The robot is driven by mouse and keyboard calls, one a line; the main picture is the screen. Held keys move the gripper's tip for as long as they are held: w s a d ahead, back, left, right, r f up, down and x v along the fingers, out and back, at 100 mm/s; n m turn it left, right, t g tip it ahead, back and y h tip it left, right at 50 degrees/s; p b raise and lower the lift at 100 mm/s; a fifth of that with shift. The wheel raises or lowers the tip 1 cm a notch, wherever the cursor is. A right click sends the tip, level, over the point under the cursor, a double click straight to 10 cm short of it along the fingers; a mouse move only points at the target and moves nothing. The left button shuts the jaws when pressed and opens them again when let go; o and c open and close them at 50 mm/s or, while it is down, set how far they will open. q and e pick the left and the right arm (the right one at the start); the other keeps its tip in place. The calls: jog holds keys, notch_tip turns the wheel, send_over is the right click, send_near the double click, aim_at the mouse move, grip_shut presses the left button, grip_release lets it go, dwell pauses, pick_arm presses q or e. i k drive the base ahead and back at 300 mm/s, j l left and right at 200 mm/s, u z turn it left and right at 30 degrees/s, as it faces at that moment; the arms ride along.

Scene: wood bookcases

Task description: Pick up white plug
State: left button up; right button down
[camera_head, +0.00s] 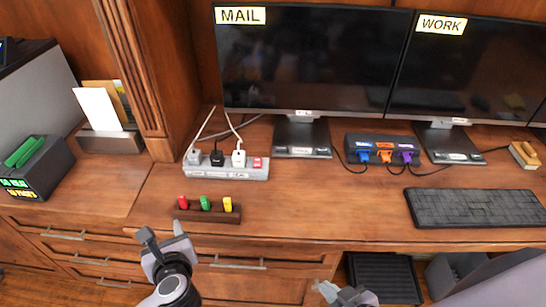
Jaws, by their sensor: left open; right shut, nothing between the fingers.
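A white plug (238,157) stands in the grey power strip (228,173) on the desk, below the MAIL monitor, with a white cord rising from it. A black plug (216,158) is beside it, and a pale grey plug (193,155) with a light cord is at the strip's left end. My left gripper (161,236) is open and empty in front of the desk's front edge, nearer than the strip and to its left, apart from the plugs. My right gripper (338,292) is shut and empty at the bottom edge, partly cut off.
A wooden holder (208,215) with red, green and yellow pieces lies in front of the strip. A hub (384,142) with coloured plugs, two monitors and a keyboard (472,208) are to the right. An envelope holder (110,140) is left. The desk's middle is clear.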

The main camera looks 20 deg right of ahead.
aim_at(239, 159)
jog(key=i+l+z, duration=0.1)
jog(key=z, duration=0.35)
jog(key=i+z, duration=0.2)
jog(key=z, duration=0.2)
jog(key=j+z, duration=0.2)
jog(key=j, duration=0.6)
jog(key=i, duration=0.05)
